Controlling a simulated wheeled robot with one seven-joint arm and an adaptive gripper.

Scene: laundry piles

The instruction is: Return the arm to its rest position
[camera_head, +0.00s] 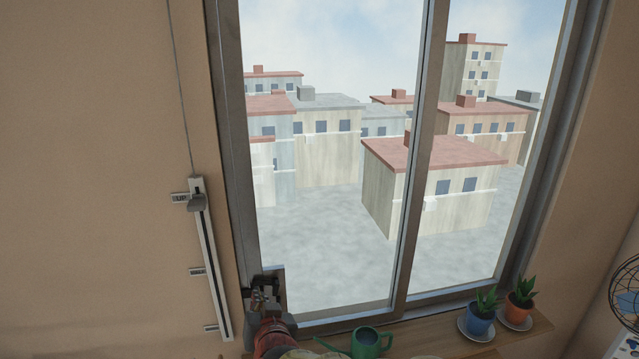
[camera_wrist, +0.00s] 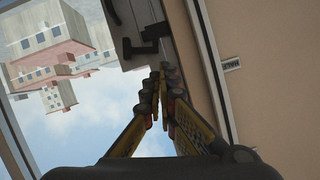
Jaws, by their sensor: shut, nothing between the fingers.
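My gripper (camera_head: 262,298) is at the lower left corner of the window, in front of the frame. In the wrist view my gripper (camera_wrist: 160,74) has its two yellow-and-dark fingers converging at the tips, with nothing between them. Just beyond the tips is a grey plate with a dark handle-like part (camera_wrist: 138,48) on the window frame. Whether the fingertips touch it I cannot tell. My red arm reaches up from the bottom edge of the head view.
The window frame (camera_head: 231,150) stands close around my gripper. A green watering can (camera_head: 368,342), a blue pot (camera_head: 480,322) and an orange pot (camera_head: 518,309) stand on the sill to the right. A white vertical rail (camera_head: 213,270) is on the left wall. A fan (camera_head: 628,290) is far right.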

